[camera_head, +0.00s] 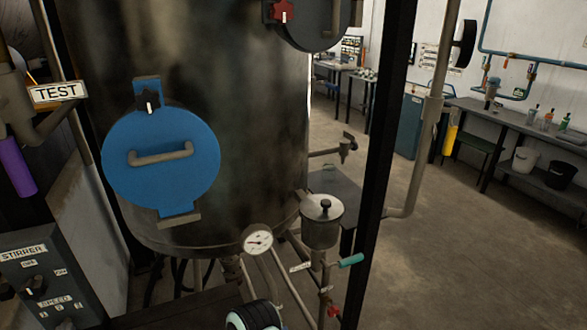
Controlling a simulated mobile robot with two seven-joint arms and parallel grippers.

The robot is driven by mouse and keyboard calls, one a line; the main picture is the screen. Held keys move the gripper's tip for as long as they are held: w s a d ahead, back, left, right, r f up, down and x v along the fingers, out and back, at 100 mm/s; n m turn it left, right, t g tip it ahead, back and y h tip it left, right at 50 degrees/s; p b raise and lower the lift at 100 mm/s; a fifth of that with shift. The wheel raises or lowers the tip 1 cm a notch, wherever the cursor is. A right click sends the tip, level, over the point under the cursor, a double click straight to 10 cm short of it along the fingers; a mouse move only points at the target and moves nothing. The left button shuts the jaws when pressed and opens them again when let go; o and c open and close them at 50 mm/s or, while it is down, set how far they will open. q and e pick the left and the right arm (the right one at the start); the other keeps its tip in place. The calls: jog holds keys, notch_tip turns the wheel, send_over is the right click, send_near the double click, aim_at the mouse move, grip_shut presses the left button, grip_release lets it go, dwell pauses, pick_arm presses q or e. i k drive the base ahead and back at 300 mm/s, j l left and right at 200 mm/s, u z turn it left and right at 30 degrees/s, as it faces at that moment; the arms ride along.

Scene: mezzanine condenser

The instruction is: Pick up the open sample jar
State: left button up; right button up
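I cannot make out an open sample jar with certainty in the head view. Several small bottles or jars, among them a clear one with an orange part (547,120), stand on the long bench (497,114) at the far right. They are too small to tell whether any is open. Neither of my grippers can be made out. A rounded black and white part (252,316) shows at the bottom edge, cut off by the frame; I cannot tell what it is.
A large metal vessel (245,90) with a blue round hatch (185,185) fills the left and middle. A small lidded metal pot (321,230), a gauge (257,240) and a teal-handled valve (350,260) stand before it. A stirrer panel (40,280) is lower left. Open floor (465,260) lies right.

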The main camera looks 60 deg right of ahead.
aim_at(329, 169)
jog(key=z, duration=2.8)
jog(key=i+l+z, duration=0.2)
jog(key=i+z, duration=0.25)
jog(key=i+l+z, duration=0.1)
jog(key=i+z, duration=0.2)
jog(key=z, duration=0.2)
jog(key=i+z, duration=0.25)
jog(key=i, duration=1.35)
jog(key=i+j+u, duration=0.1)
jog(key=i+u, duration=0.65)
jog(key=i+l+u, duration=0.2)
jog(key=i+u, duration=0.2)
jog(key=i+j+u, duration=0.1)
jog(key=i+u, duration=0.3)
jog(key=i+l+u, duration=0.1)
jog(key=i+u, duration=0.25)
jog(key=i, duration=0.15)
jog(key=i+l+u, duration=0.15)
jog(key=i+u, duration=0.25)
jog(key=u, duration=1.75)
jog(key=i+l, duration=0.05)
